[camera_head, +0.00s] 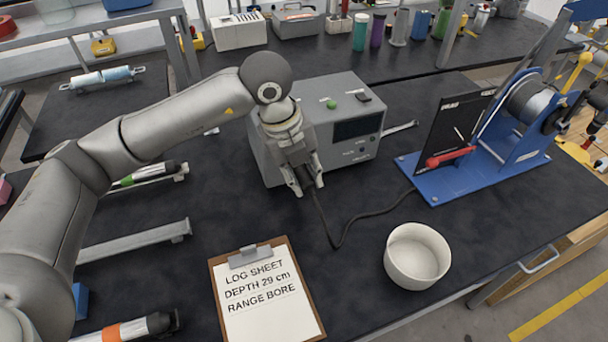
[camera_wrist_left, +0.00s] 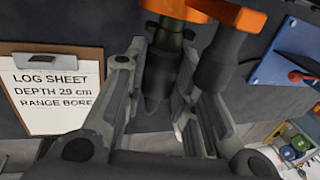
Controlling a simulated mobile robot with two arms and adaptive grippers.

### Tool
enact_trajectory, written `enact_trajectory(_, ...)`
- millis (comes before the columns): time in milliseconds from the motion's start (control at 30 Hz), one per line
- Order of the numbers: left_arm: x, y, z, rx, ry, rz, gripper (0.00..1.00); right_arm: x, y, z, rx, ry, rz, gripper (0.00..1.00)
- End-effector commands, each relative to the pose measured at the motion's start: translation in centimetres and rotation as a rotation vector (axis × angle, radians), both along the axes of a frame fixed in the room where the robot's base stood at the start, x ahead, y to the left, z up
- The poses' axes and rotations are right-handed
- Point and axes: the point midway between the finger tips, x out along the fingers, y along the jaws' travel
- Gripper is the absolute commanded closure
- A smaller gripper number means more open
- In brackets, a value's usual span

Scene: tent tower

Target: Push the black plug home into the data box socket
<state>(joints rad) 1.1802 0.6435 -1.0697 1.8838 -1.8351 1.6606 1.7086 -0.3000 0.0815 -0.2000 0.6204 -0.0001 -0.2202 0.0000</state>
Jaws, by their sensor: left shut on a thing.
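The grey data box (camera_head: 345,110) stands on the black bench behind my left gripper, with a dark screen on its front. My left gripper (camera_head: 306,188) points down close in front of the box's left part. In the left wrist view, its fingers (camera_wrist_left: 155,105) are shut on a black plug (camera_wrist_left: 158,75). A black cable (camera_head: 337,240) runs from below the gripper across the bench towards the blue stand. The socket is hidden in both views, so I cannot tell whether the plug touches it. My right gripper is not in view.
A clipboard log sheet (camera_head: 262,290) lies in front, and a white bowl (camera_head: 417,275) stands right of it. A blue stand (camera_head: 460,185) with a reel and black panel is at the right. Orange-topped dark parts (camera_wrist_left: 220,45) show beside the plug in the wrist view.

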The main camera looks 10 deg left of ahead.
Motion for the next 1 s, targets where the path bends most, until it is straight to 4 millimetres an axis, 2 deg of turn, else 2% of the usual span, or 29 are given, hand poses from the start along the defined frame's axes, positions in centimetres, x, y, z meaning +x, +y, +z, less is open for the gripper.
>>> enact_trajectory(433, 0.96, 0.64, 0.02, 0.000, -0.002, 0.001, 0.99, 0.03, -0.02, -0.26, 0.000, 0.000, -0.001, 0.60)
enact_trajectory(1000, 0.21, 0.14, 0.04, 0.001, -0.001, 0.000, 0.99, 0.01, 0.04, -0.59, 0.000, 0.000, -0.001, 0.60)
